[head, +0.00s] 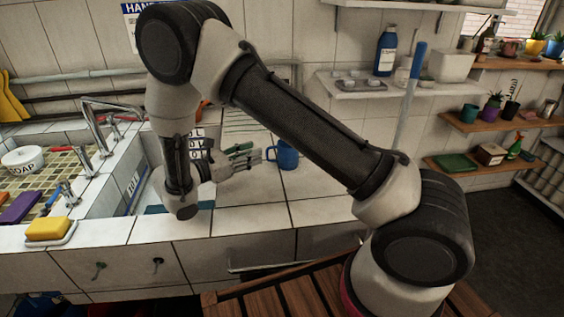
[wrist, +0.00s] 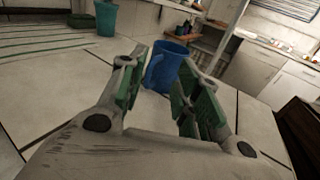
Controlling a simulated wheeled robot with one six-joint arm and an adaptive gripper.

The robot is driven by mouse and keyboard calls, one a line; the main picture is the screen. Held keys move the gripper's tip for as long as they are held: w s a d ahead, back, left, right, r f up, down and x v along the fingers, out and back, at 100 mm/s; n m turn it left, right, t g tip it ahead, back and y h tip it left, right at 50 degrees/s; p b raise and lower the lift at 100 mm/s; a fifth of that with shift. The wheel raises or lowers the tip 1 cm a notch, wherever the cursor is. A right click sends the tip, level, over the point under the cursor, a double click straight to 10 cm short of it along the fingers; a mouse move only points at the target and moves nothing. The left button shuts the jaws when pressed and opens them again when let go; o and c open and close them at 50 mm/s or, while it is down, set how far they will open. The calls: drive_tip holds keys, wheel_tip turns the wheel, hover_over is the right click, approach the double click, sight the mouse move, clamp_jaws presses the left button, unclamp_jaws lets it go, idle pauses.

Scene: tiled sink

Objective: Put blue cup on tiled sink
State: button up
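The blue cup (head: 287,155) stands upright on the white tiled top of the sink unit (head: 262,217) in the head view. My gripper (head: 256,152) is just left of the cup, low over the tiles, with its fingers pointing toward it. In the wrist view the blue cup (wrist: 166,66) shows ahead, between and beyond the tips of my gripper (wrist: 160,80). The green-padded fingers are apart and nothing is between them. The cup's lower right part is partly hidden behind the right finger.
A yellow sponge (head: 48,228) lies on a dish at the front left, by the sink basins and taps (head: 100,125). A teal cup (wrist: 106,18) stands at the back in the wrist view. A wall shelf (head: 362,88) is above right. Tiles right of the blue cup look clear.

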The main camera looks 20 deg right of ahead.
drive_tip(key=shift+a+f+n+t, duration=0.6)
drive_tip(key=shift+a+f+t, duration=0.1)
drive_tip(key=shift+a+f, duration=0.25)
hover_over(265, 168)
drive_tip(key=shift+a, duration=0.1)
drive_tip(key=shift+c, duration=0.2)
clamp_jaws()
